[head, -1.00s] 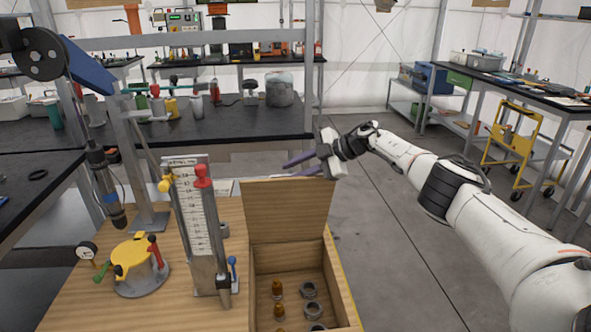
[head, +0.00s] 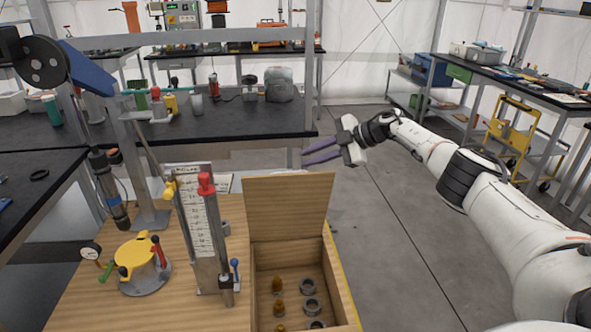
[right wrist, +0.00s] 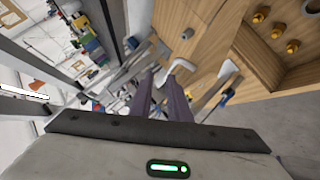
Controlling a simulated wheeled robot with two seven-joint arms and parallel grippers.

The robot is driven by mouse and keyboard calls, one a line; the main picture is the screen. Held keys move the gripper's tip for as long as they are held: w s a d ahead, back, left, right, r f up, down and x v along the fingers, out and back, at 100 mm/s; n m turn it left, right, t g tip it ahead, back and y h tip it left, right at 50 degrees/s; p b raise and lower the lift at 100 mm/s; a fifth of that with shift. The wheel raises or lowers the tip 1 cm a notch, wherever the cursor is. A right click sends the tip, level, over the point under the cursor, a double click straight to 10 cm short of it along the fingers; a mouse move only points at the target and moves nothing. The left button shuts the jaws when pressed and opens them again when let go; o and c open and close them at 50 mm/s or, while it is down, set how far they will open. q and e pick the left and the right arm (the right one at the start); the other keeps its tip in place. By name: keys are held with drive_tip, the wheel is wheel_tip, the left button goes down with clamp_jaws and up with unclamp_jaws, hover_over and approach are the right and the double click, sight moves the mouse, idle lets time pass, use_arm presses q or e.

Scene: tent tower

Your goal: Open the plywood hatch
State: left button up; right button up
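The plywood hatch (head: 287,205) stands upright, open, at the back of a wooden compartment (head: 343,287) in the bench top. Inside the compartment lie several brass pieces (head: 278,285) and grey metal rings (head: 309,286). My right gripper (head: 307,157) is open and empty, to the upper right of the hatch and apart from it. Its two purple fingers also show in the right wrist view (right wrist: 160,100), with a gap between them. In that view part of the compartment is at the upper right. My left gripper is not in view.
Left of the compartment stand an upright scale with a red knob (head: 206,184) and a yellow-topped fixture (head: 141,252). A dark workbench (head: 230,126) with tools is behind. The grey floor (head: 390,230) right of the wooden bench is clear except for my arm.

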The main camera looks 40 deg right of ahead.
drive_tip(key=v, duration=0.2)
drive_tip(key=shift+s+a+r, duration=0.1)
drive_tip(key=shift+s+r, duration=0.15)
drive_tip(key=shift+r, duration=0.15)
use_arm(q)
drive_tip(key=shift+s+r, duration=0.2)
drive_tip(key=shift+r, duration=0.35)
use_arm(e)
drive_tip(key=shift+s+d+r, duration=0.4)
drive_tip(key=shift+d+r, duration=0.2)
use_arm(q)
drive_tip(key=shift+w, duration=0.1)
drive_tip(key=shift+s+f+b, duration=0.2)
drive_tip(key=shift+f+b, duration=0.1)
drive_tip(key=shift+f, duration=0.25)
use_arm(e)
drive_tip(key=v, duration=1)
drive_tip(key=shift+r, duration=0.2)
drive_tip(key=shift+d, duration=0.1)
